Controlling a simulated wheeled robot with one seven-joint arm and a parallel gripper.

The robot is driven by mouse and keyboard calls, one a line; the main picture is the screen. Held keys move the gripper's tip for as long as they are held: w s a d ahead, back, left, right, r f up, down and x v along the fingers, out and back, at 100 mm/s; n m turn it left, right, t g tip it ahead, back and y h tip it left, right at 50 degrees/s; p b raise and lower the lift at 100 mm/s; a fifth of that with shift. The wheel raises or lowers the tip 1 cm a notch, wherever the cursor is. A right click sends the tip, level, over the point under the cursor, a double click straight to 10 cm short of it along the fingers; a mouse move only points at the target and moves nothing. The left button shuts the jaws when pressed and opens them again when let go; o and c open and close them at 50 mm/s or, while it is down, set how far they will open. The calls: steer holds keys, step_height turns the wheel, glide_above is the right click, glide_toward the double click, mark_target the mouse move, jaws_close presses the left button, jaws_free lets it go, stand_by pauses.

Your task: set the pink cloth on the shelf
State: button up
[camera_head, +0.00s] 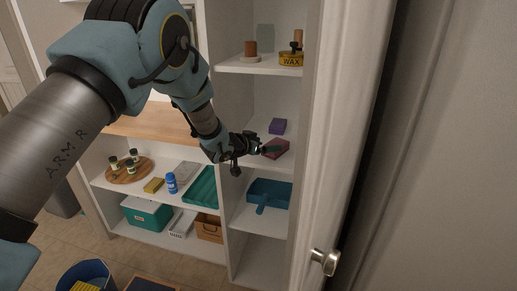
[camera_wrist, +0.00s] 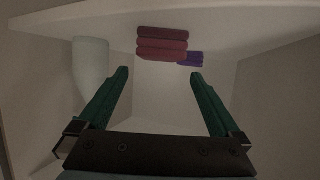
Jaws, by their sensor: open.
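The pink cloth (camera_head: 279,147) is a folded dark pink bundle on the middle shelf (camera_head: 250,166) of the narrow right-hand bay. In the wrist view the folded pink cloth (camera_wrist: 162,43) shows stacked layers just beyond the fingertips. My gripper (camera_head: 264,150) reaches into the bay from the left, close to the cloth's near-left side. In the wrist view my gripper (camera_wrist: 159,73) has its two green fingers wide apart with nothing between them. The cloth looks clear of the fingers; whether a fingertip touches it I cannot tell.
A purple folded cloth (camera_head: 277,126) lies just behind the pink one. Above are a wax tin (camera_head: 291,59) and other small items; below is a blue dustpan (camera_head: 268,193). An open white door (camera_head: 335,150) borders the bay on the right.

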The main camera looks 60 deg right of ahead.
steer(key=shift+b+v, duration=0.35)
steer(key=shift+v, duration=1.65)
